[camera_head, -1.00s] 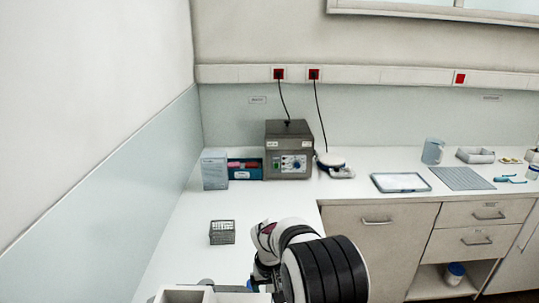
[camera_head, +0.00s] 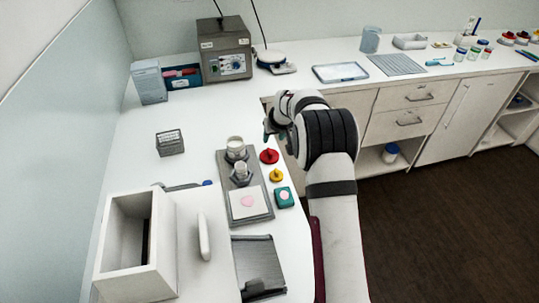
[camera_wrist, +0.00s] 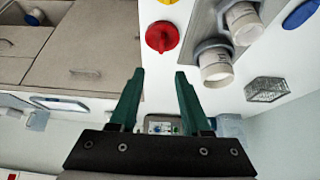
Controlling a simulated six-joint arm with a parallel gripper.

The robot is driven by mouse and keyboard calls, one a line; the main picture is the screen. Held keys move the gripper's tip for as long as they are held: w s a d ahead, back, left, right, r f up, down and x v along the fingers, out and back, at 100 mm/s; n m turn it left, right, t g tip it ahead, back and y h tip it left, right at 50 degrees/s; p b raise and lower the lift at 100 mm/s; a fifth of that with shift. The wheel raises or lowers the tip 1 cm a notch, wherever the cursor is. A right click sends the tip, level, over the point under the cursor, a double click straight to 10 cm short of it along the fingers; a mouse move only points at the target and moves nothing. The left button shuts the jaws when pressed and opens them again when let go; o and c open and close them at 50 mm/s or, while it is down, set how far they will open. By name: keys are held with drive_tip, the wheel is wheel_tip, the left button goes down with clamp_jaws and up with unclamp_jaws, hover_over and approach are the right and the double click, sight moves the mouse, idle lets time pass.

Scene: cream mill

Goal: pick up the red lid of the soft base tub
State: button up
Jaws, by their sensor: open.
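The red lid (camera_head: 269,156), a disc with a raised knob, lies on the white counter right of a grey tray (camera_head: 262,213). In the wrist view the red lid (camera_wrist: 162,37) is just beyond my fingertips. My gripper (camera_wrist: 160,73) is open, its two green fingers apart with nothing between them. In the head view my gripper is partly hidden by my arm, near the counter edge behind the lid. Two white tubs (camera_head: 236,144) (camera_head: 240,166) stand in grey holders on the tray; I cannot tell which is the soft base tub.
A wire basket (camera_head: 170,142) stands to the left. A grey machine (camera_head: 225,50) stands at the back. The counter left of the tray is largely clear.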

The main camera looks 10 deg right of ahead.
sight(270, 151)
drive_tip(key=x, duration=0.7)
drive_tip(key=s+x, duration=0.1)
drive_tip(key=x, duration=0.2)
drive_tip(key=shift+f, duration=0.4)
drive_tip(key=shift+a, duration=0.1)
clamp_jaws()
